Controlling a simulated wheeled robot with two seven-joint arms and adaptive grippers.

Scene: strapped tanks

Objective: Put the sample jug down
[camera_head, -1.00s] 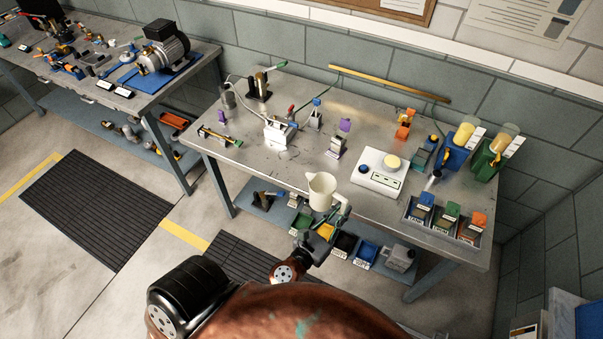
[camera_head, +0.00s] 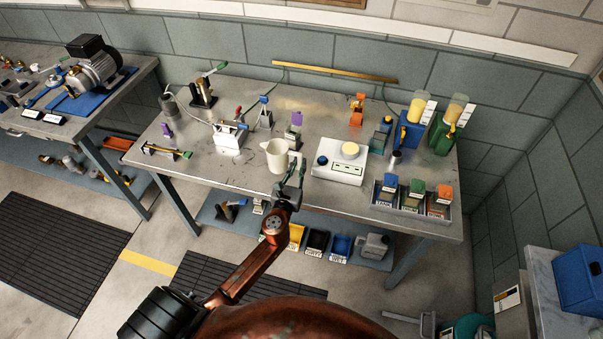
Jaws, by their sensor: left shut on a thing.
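The sample jug (camera_head: 277,155) is a cream-white, open-topped jug with a spout at its upper left. It looks upright and shows over the front middle of the grey metal bench (camera_head: 230,171). My left gripper (camera_head: 291,178) is shut on the jug from its lower right side, with the copper-coloured arm reaching up from below. Whether the jug's base touches the bench top is hard to tell from this angle. My right gripper is not in view.
A white scale (camera_head: 338,171) stands just right of the jug, and a white device (camera_head: 229,138) stands to its left. Labelled bins (camera_head: 411,196) sit at the front right, with blue (camera_head: 409,131) and green (camera_head: 445,133) tanks behind. Bare bench shows left of the jug.

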